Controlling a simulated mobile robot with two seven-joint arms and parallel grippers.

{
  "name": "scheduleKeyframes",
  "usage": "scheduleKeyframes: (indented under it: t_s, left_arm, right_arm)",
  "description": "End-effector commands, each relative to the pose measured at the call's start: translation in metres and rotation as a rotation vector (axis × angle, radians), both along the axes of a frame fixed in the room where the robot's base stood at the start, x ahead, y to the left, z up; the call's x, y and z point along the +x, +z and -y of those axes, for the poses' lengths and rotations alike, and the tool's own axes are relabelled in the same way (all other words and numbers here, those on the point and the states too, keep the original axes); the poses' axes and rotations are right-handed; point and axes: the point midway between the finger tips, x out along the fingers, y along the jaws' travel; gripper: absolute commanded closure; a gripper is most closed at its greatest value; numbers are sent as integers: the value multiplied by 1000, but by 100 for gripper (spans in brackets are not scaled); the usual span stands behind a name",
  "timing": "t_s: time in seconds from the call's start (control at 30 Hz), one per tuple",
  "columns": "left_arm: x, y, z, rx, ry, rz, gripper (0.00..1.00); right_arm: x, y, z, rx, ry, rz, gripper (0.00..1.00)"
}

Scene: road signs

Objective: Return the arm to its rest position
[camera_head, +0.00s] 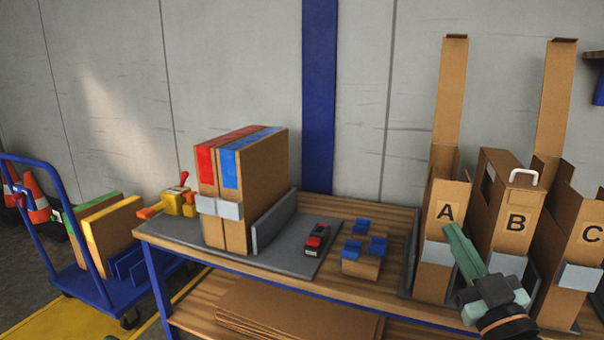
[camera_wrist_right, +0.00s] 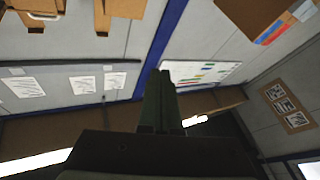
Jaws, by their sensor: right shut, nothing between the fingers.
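My right gripper (camera_head: 456,236) is in front of the boxes marked A and B at the right of the head view. Its green fingers are shut together with nothing between them. It also shows in the right wrist view (camera_wrist_right: 160,82), with the fingers closed against the room behind. My left gripper is in neither view. Box A (camera_head: 433,262) stands open with its flap up. Box B (camera_head: 507,205) is closed and has a white handle. Box C (camera_head: 570,250) stands open with its flap up. I cannot tell whether the gripper touches any box.
The workbench (camera_head: 337,230) holds two tall cartons (camera_head: 262,195) with red and blue tape, a small red and black object (camera_head: 317,237) and a wooden block with blue parts (camera_head: 362,262). A blue cart (camera_head: 105,290) with panels stands left. Flat cardboard (camera_head: 290,318) lies on the lower shelf.

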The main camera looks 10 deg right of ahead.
Motion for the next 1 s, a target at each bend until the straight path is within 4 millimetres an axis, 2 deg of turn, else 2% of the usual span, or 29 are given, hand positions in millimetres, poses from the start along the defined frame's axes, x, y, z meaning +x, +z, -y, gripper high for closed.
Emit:
scheduleKeyframes:
  t_s: [0.03,0.1,0.2,0.3,0.4,0.53,0.57,0.67,0.87,1.0]
  left_arm:
    - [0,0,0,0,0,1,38]
    - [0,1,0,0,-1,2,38]
    - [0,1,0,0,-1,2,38]
    - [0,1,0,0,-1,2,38]
    - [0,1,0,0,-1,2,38]
    - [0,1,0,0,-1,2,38]
    - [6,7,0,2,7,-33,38]
    - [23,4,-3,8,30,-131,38]
    - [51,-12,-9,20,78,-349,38]
    - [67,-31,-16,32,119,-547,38]
  right_arm:
    - [-14,-12,-32,-32,85,25,100]
    - [-36,-20,-70,-62,190,81,100]
    - [-70,-23,-110,-75,307,166,100]
    - [-103,-22,-137,-66,393,247,100]
    - [-135,-17,-156,-44,455,326,100]
    - [-175,-7,-171,2,512,428,100]
    - [-166,-1,-170,0,500,394,100]
    - [-148,-4,-167,11,476,295,100]
    - [-118,-20,-160,43,424,78,100]
    - [-102,-38,-153,72,378,-121,100]
